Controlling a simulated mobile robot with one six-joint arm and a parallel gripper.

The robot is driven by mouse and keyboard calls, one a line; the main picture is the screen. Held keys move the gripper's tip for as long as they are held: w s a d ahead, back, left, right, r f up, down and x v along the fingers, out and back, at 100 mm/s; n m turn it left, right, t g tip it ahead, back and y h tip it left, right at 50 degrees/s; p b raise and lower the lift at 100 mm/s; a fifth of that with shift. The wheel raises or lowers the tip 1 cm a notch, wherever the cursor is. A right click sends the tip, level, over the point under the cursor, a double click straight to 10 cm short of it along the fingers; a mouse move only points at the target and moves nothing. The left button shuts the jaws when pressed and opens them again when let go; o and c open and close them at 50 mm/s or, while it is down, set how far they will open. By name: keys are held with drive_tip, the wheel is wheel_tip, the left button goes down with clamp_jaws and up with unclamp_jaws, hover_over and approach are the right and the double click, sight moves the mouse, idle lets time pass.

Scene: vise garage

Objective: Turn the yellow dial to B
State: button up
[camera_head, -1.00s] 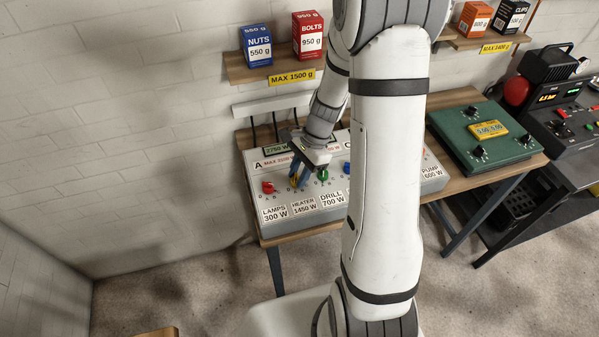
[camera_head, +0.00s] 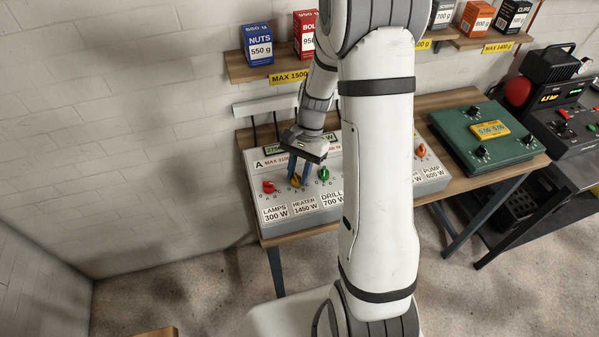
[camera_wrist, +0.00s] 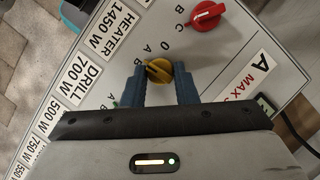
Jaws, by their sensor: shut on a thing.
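The yellow dial (camera_head: 294,180) is on the sloping panel box (camera_head: 327,209), above the HEATER 1450 W label. In the wrist view the dial (camera_wrist: 158,72) sits between my two blue fingers, which grip it from both sides. My gripper (camera_wrist: 160,70) is shut on it. In the head view my gripper (camera_head: 300,178) reaches down to the dial from above. Small marks 0, A and B show beside the dial in the wrist view; a finger partly covers the others. Which mark its pointer faces is hard to tell.
A red dial (camera_head: 269,187) is left of the yellow one, a green dial (camera_head: 324,175) right of it. An orange dial (camera_head: 421,151) is at the panel's right end. My arm hides the middle of the panel. A green device (camera_head: 485,135) stands on the bench to the right.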

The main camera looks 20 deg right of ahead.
drive_tip(key=shift+w+a+n+h, duration=0.1)
drive_tip(key=shift+n+h, duration=0.4)
drive_tip(key=shift+n, duration=0.7)
drive_tip(key=o, duration=1)
drive_tip(key=shift+g, duration=0.4)
drive_tip(key=shift+r, duration=0.1)
drive_tip(key=b+v, duration=0.1)
drive_tip(key=v, duration=0.6)
drive_tip(key=shift+r, duration=0.35)
